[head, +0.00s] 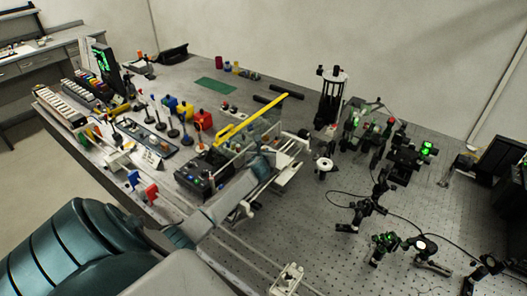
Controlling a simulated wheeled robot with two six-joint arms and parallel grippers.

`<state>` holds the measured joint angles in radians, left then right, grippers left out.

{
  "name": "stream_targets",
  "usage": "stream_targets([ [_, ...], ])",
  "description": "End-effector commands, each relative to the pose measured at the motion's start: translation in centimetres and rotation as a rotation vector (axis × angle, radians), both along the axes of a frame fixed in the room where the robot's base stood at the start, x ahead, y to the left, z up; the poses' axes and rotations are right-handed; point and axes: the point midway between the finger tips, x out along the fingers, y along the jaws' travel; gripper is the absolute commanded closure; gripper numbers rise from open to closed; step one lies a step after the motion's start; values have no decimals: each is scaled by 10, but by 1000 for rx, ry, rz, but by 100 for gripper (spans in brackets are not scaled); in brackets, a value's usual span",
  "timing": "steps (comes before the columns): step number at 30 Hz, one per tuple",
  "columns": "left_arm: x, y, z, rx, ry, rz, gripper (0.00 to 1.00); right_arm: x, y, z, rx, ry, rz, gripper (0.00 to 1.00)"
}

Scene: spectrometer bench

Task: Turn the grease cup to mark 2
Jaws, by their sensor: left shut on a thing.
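My left arm comes in from the lower left, and my left gripper (296,143) is at the right of the crowded bench area, just past the black box with the clear panel. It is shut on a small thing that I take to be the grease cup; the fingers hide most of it. The cup's marks are too small to read from here. My right gripper is not in view.
A yellow bar (250,117) slants above the black box (205,177), close to my left arm. A tall dark column (331,98) and a white round part (324,165) stand right of the gripper. Optical mounts (385,243) and cables occupy the perforated table (440,205).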

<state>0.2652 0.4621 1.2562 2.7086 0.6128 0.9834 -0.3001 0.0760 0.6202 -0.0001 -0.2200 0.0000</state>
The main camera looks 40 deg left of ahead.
Motion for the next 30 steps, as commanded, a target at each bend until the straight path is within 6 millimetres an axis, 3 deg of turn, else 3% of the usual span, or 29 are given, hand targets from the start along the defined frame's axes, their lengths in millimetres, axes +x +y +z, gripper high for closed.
stream_targets([
  [13,0,1,0,0,0,-10,100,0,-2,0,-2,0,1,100],
  [14,0,1,0,0,0,-10,77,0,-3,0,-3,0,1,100],
  [17,0,1,0,0,0,-10,61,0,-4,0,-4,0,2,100],
  [30,-8,-4,2,2,0,-10,61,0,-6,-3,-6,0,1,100],
])
